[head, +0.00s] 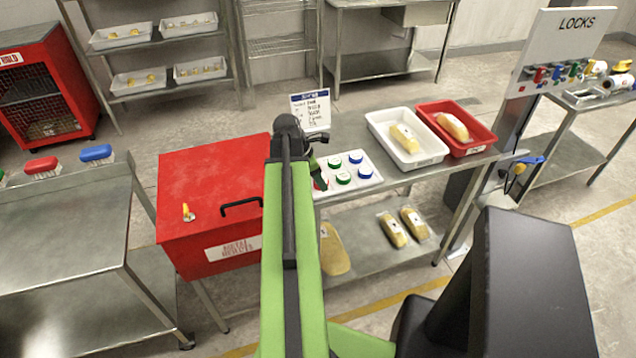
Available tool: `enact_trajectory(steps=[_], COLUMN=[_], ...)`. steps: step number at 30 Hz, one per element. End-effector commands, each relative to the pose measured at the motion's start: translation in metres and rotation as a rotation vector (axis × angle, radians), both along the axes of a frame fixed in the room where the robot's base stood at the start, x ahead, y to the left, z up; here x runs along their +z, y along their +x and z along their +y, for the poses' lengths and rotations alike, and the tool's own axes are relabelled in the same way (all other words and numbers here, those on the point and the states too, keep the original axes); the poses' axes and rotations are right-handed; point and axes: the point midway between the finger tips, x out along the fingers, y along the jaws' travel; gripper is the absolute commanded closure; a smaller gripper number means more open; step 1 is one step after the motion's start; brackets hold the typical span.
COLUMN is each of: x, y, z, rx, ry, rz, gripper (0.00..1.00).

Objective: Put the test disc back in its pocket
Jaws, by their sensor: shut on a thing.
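A white pocket tray (355,187) lies on the steel table, just right of my arm. Several blue and green discs, including a green disc (343,178) and a blue disc (365,172), sit in its right part. My gripper (319,182) points down at the tray's left side and is shut. A small red piece, seemingly the test disc (321,185), shows at its fingertips; most of it is hidden. I cannot tell whether it touches the tray. My arm covers the tray's left edge and any pocket there.
A red lidded box (212,180) stands left of my arm. A white tray (425,158) and a red tray (480,143), each with a packed loaf, stand at right. A small sign (311,109) stands behind. Packed loaves lie on the shelf below.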

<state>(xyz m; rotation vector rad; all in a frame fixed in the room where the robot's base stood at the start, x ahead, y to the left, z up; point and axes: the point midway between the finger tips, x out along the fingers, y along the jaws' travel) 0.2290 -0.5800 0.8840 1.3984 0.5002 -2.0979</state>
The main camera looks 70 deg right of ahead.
Motion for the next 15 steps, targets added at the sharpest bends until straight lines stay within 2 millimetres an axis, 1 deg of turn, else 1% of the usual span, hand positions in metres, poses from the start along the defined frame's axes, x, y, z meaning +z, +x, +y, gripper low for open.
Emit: enact_trajectory(steps=[1, 7, 10, 11, 15], x=[-0.0044, -0.0119, -0.0125, -0.0127, -0.0140], y=[-0.0005, -0.0014, -0.0024, -0.0027, -0.0041], z=[0.0004, 0.0013, 0.0019, 0.0019, 0.0019], rx=[-0.001, -0.005, -0.008, -0.009, -0.012], ry=[0.002, 0.007, 0.010, 0.009, 0.009], rz=[-0.002, -0.005, -0.005, -0.005, -0.005], gripper=[1.00, 1.00, 1.00, 0.55, 0.37])
